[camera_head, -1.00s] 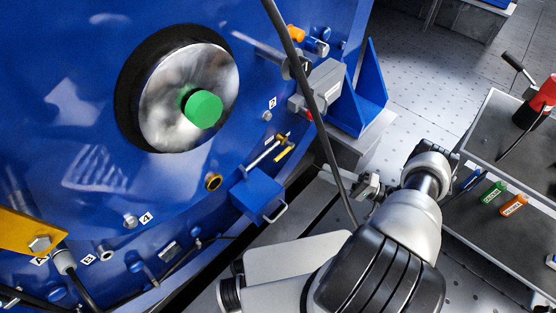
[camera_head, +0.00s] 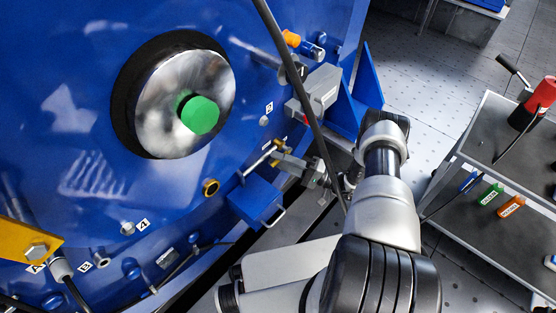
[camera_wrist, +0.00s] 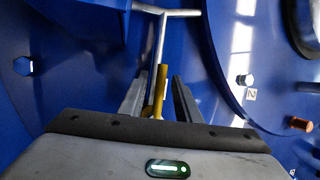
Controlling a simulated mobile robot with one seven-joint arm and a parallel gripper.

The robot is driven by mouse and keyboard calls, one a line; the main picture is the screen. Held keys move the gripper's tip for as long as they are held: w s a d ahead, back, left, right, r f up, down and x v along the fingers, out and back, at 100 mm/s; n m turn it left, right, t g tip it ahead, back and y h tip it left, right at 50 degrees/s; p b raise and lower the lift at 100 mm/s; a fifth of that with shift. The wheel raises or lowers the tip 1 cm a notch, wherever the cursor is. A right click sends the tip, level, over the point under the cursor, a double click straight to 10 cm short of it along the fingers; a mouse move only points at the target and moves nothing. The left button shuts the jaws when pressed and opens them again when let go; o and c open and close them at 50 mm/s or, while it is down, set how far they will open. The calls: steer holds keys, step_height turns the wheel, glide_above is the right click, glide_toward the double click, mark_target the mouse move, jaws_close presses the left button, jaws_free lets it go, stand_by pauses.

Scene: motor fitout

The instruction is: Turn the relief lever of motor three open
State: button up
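The yellow lever (camera_wrist: 160,84) lies between the two fingers of my gripper (camera_wrist: 159,82) in the wrist view, with a gap visible on at least the right side. A silver rod with a crossbar (camera_wrist: 160,30) runs beyond it. In the head view my gripper (camera_head: 287,161) is at the small brass fitting (camera_head: 280,144) on the blue motor housing (camera_head: 70,130), and its fingers partly hide the lever. The fingers are apart; contact with the lever cannot be seen. No number three label is readable.
A blue box with a wire handle (camera_head: 255,200) sits just below my gripper. A grey bracket (camera_head: 320,88) is above. A cart (camera_head: 510,150) with a red-topped item (camera_head: 540,92) stands right.

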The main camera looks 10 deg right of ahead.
steer(key=shift+w+a, duration=0.15)
steer(key=shift+a, duration=0.05)
jaws_close()
